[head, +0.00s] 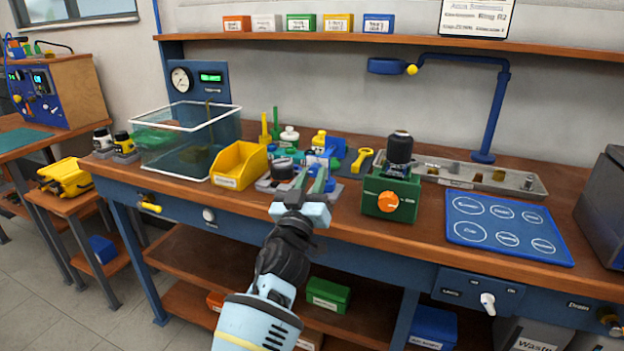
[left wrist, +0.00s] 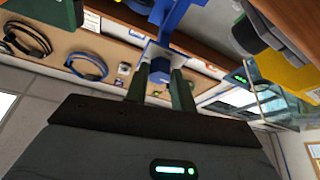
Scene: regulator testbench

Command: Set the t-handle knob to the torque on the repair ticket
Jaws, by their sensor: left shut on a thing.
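My left gripper (head: 303,188) reaches over the front middle of the bench. In the left wrist view its two dark green fingers (left wrist: 160,92) are shut on a blue part (left wrist: 158,62), apparently the t-handle knob; its full shape and setting cannot be read. In the head view the fingers stand in front of a group of small blue, yellow and green items (head: 322,155), which partly hide one another. A printed sheet (head: 478,15) hangs above the shelf at the upper right. Its text is too blurred to read a torque, and I cannot tell whether it is the repair ticket. My right gripper is not in view.
A clear tank (head: 188,150) and a yellow bin (head: 238,166) stand left of the gripper. A green block with an orange dial (head: 391,193) stands to the right, beside a blue mat (head: 507,228) and a metal tray (head: 480,177). The bench front edge lies below the gripper.

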